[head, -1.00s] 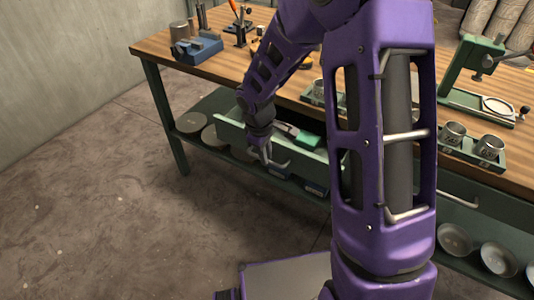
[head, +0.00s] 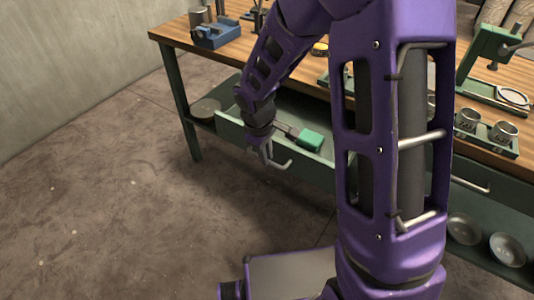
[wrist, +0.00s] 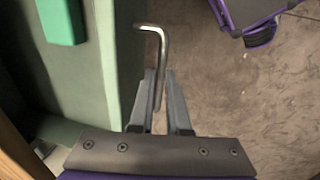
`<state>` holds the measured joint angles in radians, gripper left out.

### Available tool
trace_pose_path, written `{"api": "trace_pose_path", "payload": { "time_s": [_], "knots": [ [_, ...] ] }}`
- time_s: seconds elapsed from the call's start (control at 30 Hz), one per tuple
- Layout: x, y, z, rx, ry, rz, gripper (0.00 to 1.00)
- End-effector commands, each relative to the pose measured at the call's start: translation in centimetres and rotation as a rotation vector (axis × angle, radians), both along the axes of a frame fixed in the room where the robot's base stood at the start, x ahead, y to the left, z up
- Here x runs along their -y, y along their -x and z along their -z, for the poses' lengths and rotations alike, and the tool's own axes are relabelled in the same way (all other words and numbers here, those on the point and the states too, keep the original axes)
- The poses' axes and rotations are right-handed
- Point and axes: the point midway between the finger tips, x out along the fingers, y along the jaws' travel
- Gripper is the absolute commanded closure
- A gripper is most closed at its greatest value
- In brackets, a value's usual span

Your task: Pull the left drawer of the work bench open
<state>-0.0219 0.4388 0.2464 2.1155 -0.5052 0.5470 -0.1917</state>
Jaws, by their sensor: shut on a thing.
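The left drawer (head: 230,130) of the work bench stands pulled out, its pale green front facing the open floor and its inside showing from above. Its bent metal handle (head: 286,165) also shows in the wrist view (wrist: 163,48), standing out from the drawer front (wrist: 120,65). My gripper (head: 268,158) is at the handle, and its two fingers (wrist: 161,82) are shut on the handle's bar. A green object (head: 309,140) lies in the drawer with a thin tool beside it.
The bench top (head: 172,37) holds a blue vise-like tool (head: 215,35), a green press (head: 490,55) and metal cups (head: 467,120). A second drawer handle (head: 470,185) is at the right. Round metal dishes (head: 508,248) stand on the lower shelf.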

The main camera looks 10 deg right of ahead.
Motion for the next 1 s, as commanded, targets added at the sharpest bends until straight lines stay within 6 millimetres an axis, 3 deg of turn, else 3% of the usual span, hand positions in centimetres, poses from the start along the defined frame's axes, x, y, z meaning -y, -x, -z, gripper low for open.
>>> {"api": "trace_pose_path", "payload": {
  "time_s": [0.2,0.23,0.37,0.73,0.87,1.0],
  "knots": [
    [0.0,0.0,0.0,0.0,0.0,0.0,1.0],
    [0.0,0.0,0.0,0.0,0.0,0.0,0.8],
    [0.0,0.0,0.0,0.0,0.0,0.0,0.56],
    [0.0,0.0,-0.5,0.001,0.0,0.0,0.55],
    [-0.2,0.2,-2.3,0.004,-0.001,0.001,0.55],
    [-0.6,0.6,-5.5,0.007,-0.001,0.001,0.55]
  ]
}}
